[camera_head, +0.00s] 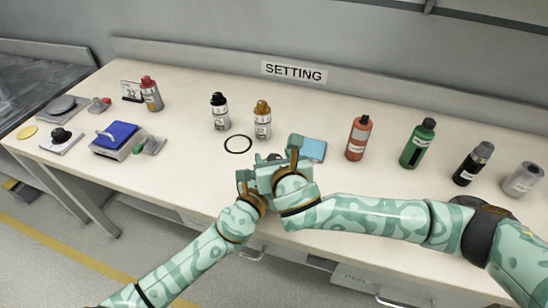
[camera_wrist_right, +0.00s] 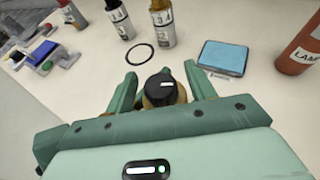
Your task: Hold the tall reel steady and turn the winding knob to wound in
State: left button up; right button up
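A round black winding knob with a white mark (camera_wrist_right: 161,86) sits on a brass-coloured body (camera_wrist_right: 160,101), seemingly the tall reel, in the right wrist view. My right gripper (camera_wrist_right: 160,73) is open there, one finger on each side of the knob with a gap to it. In the head view my right gripper (camera_head: 281,160) is over the front of the table and hides most of the reel. My left gripper (camera_head: 252,183) is low against the same spot, beside the right one. Its fingertips and any contact with the reel are hidden.
Behind the grippers lie a black ring (camera_head: 238,144) and a blue pad (camera_head: 314,150). Two small bottles (camera_head: 220,112) (camera_head: 262,121) stand farther back. A red bottle (camera_head: 358,139) and a green bottle (camera_head: 417,145) stand right. A blue-topped device (camera_head: 117,139) is left.

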jog(key=shift+s, duration=0.1)
jog(key=v, duration=1.1)
jog(key=shift+s+r, duration=0.25)
jog(key=shift+s, duration=0.1)
jog(key=shift+d, duration=0.1)
